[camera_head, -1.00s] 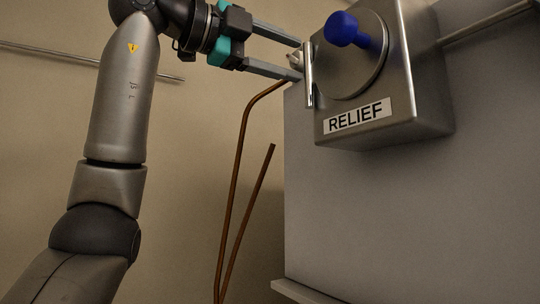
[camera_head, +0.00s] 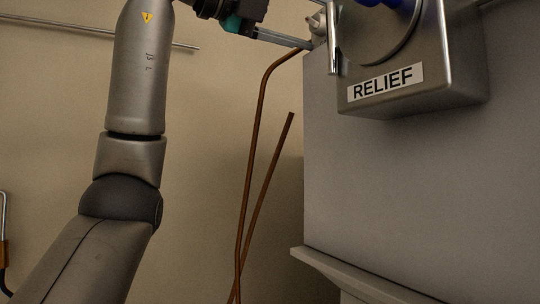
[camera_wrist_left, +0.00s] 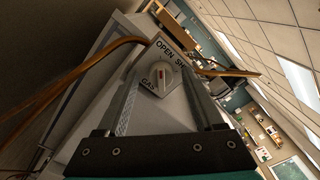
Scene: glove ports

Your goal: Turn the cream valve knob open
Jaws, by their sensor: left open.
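The cream valve knob (camera_wrist_left: 158,78) has a red mark and sits on a white panel lettered OPEN, GAS and a partly hidden word starting SH. In the head view a small pale part of it (camera_head: 318,22) shows at the left side of the metal box, near the top edge. My left gripper (camera_wrist_left: 161,70) is open, with its two fingers on either side of the knob in the wrist view; I cannot tell whether they touch it. In the head view only its lower finger (camera_head: 283,38) shows well, and the rest is cut off. My right gripper is not in view.
A metal box labelled RELIEF (camera_head: 440,85) with a blue knob (camera_head: 400,5) is right of the cream knob on a grey cabinet (camera_head: 390,180). Copper pipes (camera_head: 257,130) run just below my left gripper. A wall rail (camera_head: 100,32) is behind my arm.

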